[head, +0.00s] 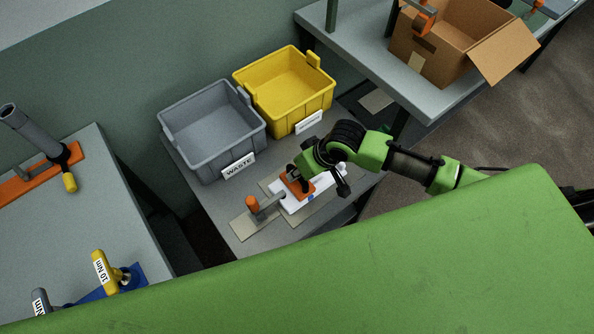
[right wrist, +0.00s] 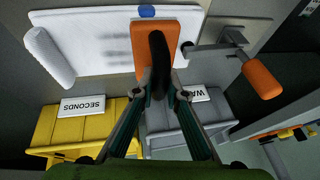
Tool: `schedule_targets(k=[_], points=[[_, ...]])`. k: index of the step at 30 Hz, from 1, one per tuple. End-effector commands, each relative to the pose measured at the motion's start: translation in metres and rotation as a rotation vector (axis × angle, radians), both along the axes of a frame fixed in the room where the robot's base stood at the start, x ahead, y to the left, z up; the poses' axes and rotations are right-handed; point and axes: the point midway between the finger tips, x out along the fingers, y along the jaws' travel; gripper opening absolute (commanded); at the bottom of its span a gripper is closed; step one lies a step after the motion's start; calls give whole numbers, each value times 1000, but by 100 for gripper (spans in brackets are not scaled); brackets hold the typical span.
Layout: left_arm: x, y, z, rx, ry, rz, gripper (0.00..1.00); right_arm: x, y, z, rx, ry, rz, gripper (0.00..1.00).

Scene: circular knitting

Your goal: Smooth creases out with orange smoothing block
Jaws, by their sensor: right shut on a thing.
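The orange smoothing block (head: 300,187) lies on the white knitted fabric (head: 322,198) on the low table. In the right wrist view the block (right wrist: 145,40) rests flat against the fabric (right wrist: 95,45), and its dark upright handle (right wrist: 159,62) stands between my fingers. My right gripper (head: 294,174) is shut on that handle; its fingertips also show in the right wrist view (right wrist: 160,94). A blue mark (right wrist: 147,11) shows on the fabric beside the block. A thick white roll (right wrist: 48,55) lies along one end of the fabric. My left gripper is out of view.
A clamp with an orange handle (head: 252,204) stands at the fabric's left end, close to the block. The grey WASTE bin (head: 190,151) and yellow SECONDS bin (head: 296,120) stand behind. A cardboard box (head: 432,50) sits on another table at the upper right.

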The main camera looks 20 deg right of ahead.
Motion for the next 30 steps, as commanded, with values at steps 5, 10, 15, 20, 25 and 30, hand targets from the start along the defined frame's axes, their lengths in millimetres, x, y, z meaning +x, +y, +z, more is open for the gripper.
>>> schedule_targets(k=[5,10,15,20,25,30], points=[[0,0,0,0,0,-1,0,1,0,-1,2,-2,0,0],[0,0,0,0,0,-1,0,0,0,-1,2,-2,0,20],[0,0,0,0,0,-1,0,0,0,-1,0,-1,0,20],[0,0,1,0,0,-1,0,0,0,0,0,0,0,20],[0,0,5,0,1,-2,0,0,0,1,0,0,0,20],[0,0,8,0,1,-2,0,0,0,3,0,0,0,20]])
